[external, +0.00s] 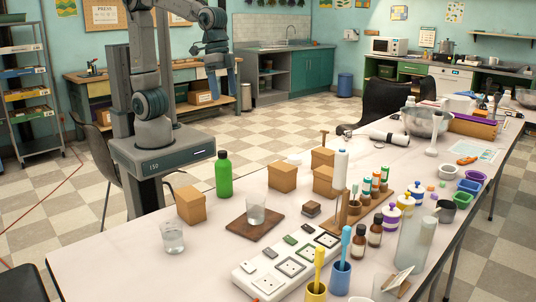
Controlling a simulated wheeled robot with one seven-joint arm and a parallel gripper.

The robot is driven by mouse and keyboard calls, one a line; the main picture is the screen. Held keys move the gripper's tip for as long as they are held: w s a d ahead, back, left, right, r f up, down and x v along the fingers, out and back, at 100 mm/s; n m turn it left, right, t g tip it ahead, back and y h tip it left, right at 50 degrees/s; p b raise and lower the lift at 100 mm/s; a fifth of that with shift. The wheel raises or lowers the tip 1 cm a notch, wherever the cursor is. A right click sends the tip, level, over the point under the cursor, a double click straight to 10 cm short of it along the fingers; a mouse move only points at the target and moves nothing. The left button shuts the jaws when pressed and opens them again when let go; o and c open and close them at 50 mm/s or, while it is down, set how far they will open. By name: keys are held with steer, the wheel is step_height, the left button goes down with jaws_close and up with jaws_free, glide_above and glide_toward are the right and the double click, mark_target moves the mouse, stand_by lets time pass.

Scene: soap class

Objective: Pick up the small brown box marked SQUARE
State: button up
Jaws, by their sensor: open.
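Several small brown boxes stand on the long white table (100,258). One brown box (191,206) is at the left, near my base. Another brown box (282,178) is near the middle, with a third brown box (323,157) behind it and another brown box (325,182) to the right. I cannot read any marking, so I cannot tell which is marked SQUARE. My gripper (221,82) hangs in the air at upper left, well above and apart from all the boxes. It is open, with nothing seen between its fingers.
A green bottle (223,174) stands between the left and middle boxes. A glass (256,208) stands on a dark wooden board (238,226), and another glass (172,238) is at front left. A tall white bottle (340,170) stands beside the right box. The left table end has free room.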

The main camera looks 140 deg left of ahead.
steer(key=w+a+f+n, duration=0.2)
steer(key=w+a+n, duration=0.2)
steer(key=w+a, duration=0.5)
steer(key=n+g+b, duration=0.2)
steer(key=n+b, duration=0.1)
steer(key=n, duration=0.6)
glide_above(325, 150)
step_height(325, 150, down, 15)
steer(key=f, duration=0.7)
steer(key=f+p, duration=0.1)
steer(key=f, duration=0.5)
steer(key=shift+w+d+f, duration=0.1)
steer(key=shift+d+f, duration=0.1)
steer(key=shift+f, duration=0.2)
steer(key=c, duration=1)
